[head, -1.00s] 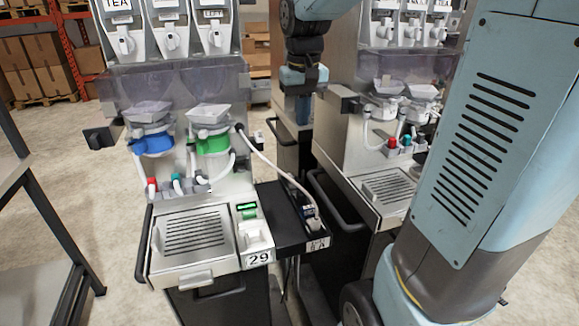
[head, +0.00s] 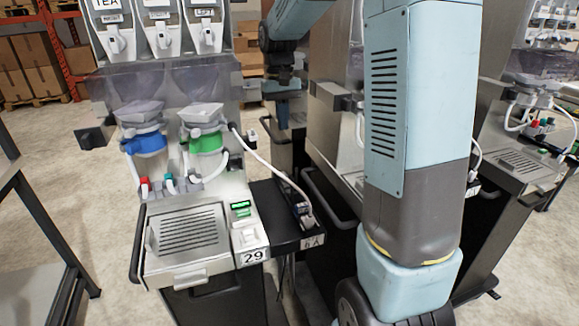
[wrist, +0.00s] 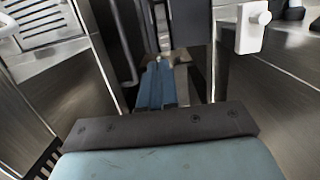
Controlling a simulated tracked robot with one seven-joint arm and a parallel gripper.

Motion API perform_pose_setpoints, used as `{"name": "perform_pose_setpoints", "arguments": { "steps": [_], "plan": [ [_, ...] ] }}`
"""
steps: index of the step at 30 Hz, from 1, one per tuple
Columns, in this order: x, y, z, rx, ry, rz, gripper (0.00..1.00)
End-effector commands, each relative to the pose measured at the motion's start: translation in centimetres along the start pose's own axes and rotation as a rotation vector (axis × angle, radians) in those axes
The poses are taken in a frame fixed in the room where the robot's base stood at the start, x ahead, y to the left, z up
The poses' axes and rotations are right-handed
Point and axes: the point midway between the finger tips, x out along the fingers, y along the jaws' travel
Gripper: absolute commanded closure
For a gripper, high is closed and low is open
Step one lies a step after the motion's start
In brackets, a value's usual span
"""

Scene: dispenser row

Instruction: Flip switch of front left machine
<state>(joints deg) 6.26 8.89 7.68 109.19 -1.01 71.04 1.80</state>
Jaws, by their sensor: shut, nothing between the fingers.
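The front left machine (head: 215,185), labelled 29, stands at left in the head view. It has a blue-collared and a green-collared hopper, a drip grille and a lit green display (head: 241,208). A pale part (head: 247,235) sits below the display; I cannot tell if it is the switch. My gripper (head: 283,118) is shut and empty, beyond the machine's right side and apart from its front panel. In the wrist view my gripper (wrist: 160,62) points into a narrow gap between steel sides. A white plate with a round knob (wrist: 254,28) is at upper right there; which machine bears it is unclear.
A black side shelf (head: 285,215) with a cable and small device juts right of machine 29. Another machine (head: 525,150) stands at right, partly behind my arm. A dark-framed rack (head: 45,215) is at far left. Concrete floor is open between rack and machine 29.

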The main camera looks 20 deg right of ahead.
Motion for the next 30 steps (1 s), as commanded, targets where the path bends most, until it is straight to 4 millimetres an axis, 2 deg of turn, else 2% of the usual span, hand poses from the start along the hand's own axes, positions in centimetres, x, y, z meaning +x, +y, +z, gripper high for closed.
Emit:
{"name": "perform_pose_setpoints", "arguments": {
  "steps": [6,11,30],
  "plan": [
    [0.2,0.0,0.0,0.000,0.000,0.000,1.00],
    [1.5,0.0,0.0,0.001,-0.001,0.000,1.00],
    [12.1,0.1,0.1,0.001,-0.001,-0.001,1.00]
  ]
}}
